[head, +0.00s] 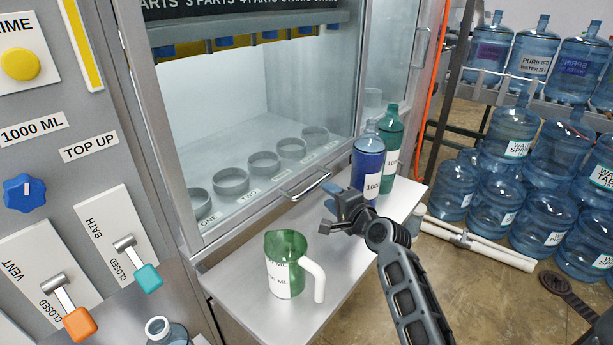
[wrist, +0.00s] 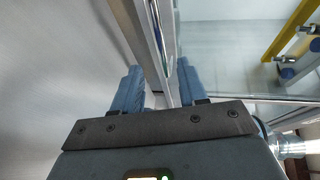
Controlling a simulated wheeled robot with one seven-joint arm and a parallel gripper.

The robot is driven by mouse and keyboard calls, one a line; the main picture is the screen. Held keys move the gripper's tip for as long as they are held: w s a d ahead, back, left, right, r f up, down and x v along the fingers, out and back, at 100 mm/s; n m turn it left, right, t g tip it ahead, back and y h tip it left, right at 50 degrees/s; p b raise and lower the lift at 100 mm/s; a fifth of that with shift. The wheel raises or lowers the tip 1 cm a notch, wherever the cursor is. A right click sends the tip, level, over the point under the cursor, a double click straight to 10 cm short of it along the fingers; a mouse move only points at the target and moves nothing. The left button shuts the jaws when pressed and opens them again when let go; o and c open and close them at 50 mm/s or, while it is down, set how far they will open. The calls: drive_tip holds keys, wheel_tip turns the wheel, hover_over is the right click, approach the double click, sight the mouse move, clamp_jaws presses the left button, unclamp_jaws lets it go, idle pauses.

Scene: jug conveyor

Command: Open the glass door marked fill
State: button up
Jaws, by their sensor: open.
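The glass door (head: 262,95) is a large pane in a metal frame and looks shut. No "fill" mark can be read on it in the head view. Its bar handle (head: 304,185) is on the lower frame, towards the right. My gripper (head: 332,197) is open, just right of the handle and above the bench. In the wrist view, the two blue fingers (wrist: 158,90) stand apart on either side of a metal strip (wrist: 150,45) of the door front. I cannot tell whether this strip is the handle or the frame, or whether the fingers touch it.
A green jug (head: 287,262) stands on the metal bench (head: 235,300) below the door. Blue (head: 368,165) and green (head: 390,135) bottles stand close behind my gripper. Several ring holders (head: 231,181) sit behind the glass. A lever panel (head: 100,240) is left; water bottles fill racks at right.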

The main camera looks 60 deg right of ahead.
sight(316, 182)
drive_tip(key=x, duration=0.8)
drive_tip(key=shift+w+d+r+p, duration=0.1)
drive_tip(key=shift+w+d+p, duration=0.1)
drive_tip(key=shift+p, duration=0.15)
clamp_jaws()
